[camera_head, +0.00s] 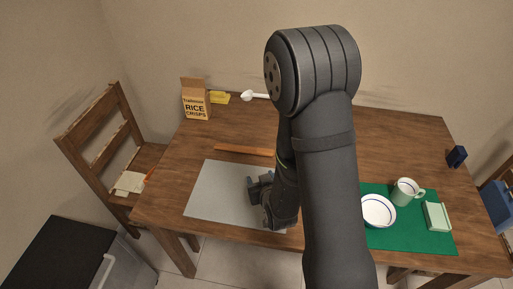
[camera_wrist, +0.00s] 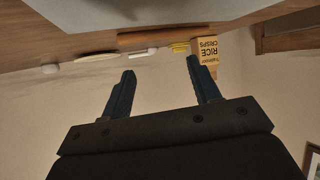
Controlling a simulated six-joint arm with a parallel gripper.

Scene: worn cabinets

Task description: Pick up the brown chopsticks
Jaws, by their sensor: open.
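A long, narrow brown piece (camera_head: 243,150) lies on the table just behind the grey mat. Its right end is hidden behind my arm, and I cannot tell for sure that it is the chopsticks. A brown length also shows in the upside-down wrist view (camera_wrist: 158,38), beyond my fingertips. My gripper (camera_head: 252,184) is low over the grey mat (camera_head: 215,190), nearer the front than the brown piece. In the wrist view my gripper (camera_wrist: 161,66) has its two fingers wide apart with nothing between them.
A rice crisps box (camera_head: 196,104), a yellow item (camera_head: 220,97) and a white spoon-like item (camera_head: 252,96) are at the back. A green mat (camera_head: 400,238) at right holds a white bowl (camera_head: 378,211), a mug (camera_head: 405,191) and a pale green block (camera_head: 437,216). Chairs flank the table.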

